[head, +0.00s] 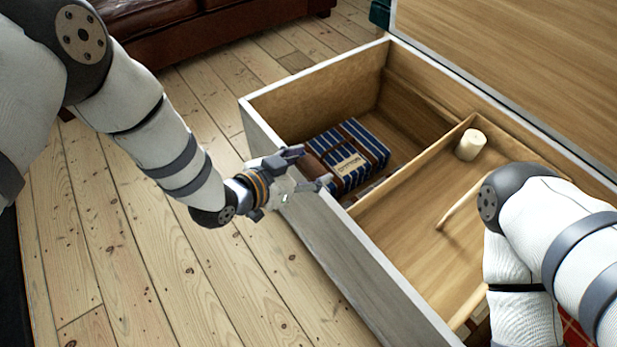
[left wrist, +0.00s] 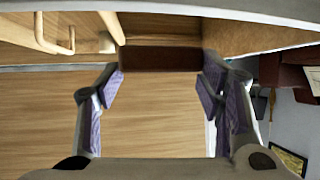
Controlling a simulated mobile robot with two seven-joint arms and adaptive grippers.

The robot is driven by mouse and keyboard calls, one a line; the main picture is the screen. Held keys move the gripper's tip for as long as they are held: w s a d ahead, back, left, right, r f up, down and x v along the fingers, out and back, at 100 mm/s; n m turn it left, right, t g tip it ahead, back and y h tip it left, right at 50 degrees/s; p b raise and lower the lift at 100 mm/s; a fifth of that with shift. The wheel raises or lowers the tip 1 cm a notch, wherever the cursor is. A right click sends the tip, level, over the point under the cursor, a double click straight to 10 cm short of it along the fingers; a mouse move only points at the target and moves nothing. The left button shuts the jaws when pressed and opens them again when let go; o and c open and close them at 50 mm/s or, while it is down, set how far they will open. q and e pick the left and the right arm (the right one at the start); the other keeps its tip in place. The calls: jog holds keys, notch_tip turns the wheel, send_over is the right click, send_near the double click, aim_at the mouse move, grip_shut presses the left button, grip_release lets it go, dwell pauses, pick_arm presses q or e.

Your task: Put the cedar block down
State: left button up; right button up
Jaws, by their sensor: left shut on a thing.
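The cedar block (left wrist: 160,58) is a plain reddish-brown block, seen in the left wrist view between the fingertips of my left gripper (left wrist: 163,78). In the head view my left gripper (head: 311,167) is shut on it, at the front wall of an open wooden chest (head: 330,232), with its tips over the left compartment. Only a small brown part of the block shows there, beside a blue-striped package (head: 350,158). I cannot tell whether the block touches the package. My right arm reaches over the chest from the right; its gripper is out of sight.
A wooden divider (head: 410,171) splits the chest. The right compartment holds a cream cylinder (head: 470,146) and a thin wooden handle (head: 461,203). A brown leather sofa (head: 200,30) stands behind on the left. The floorboards (head: 130,250) in front are bare.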

aim_at(309, 177)
pick_arm(q)
jog(key=f, duration=0.2)
jog(key=f+b, duration=0.1)
jog(key=f, duration=0.1)
jog(key=shift+w+d, duration=0.15)
jog(key=shift+w, duration=0.05)
jog(key=shift+r, duration=0.2)
jog(key=shift+f, duration=0.1)
jog(key=o, duration=0.5)
jog(key=shift+f, duration=0.1)
jog(key=o, duration=0.4)
jog(key=shift+o, duration=0.2)
